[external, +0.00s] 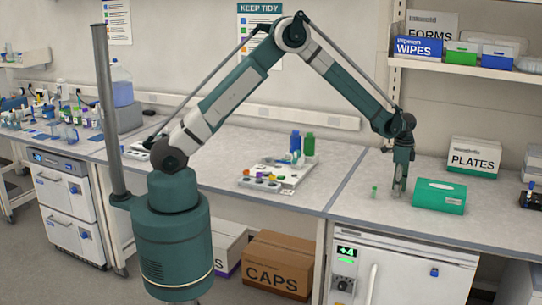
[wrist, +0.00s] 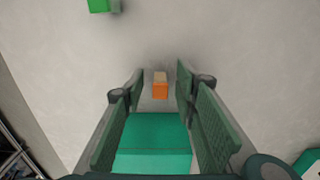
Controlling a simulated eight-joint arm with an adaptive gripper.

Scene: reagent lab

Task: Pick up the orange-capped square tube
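The orange-capped square tube (wrist: 160,90) shows in the wrist view as a small orange block with a tan far end. It lies in line with the gap between my fingertips, with grey surface visible on both sides of it. My gripper (wrist: 160,79) is open, with its two green fingers apart. I cannot tell whether the tube is between the fingertips or just beyond them. In the external view my gripper (external: 399,191) points down low over the right bench, left of the green box. I cannot make out the orange tube there.
A green box (external: 438,197) stands close to the right of my gripper. A small green tube (external: 374,191) stands to its left; a green object (wrist: 99,5) is at the wrist view's top edge. The PLATES box (external: 474,158) is behind. Bare bench lies in front.

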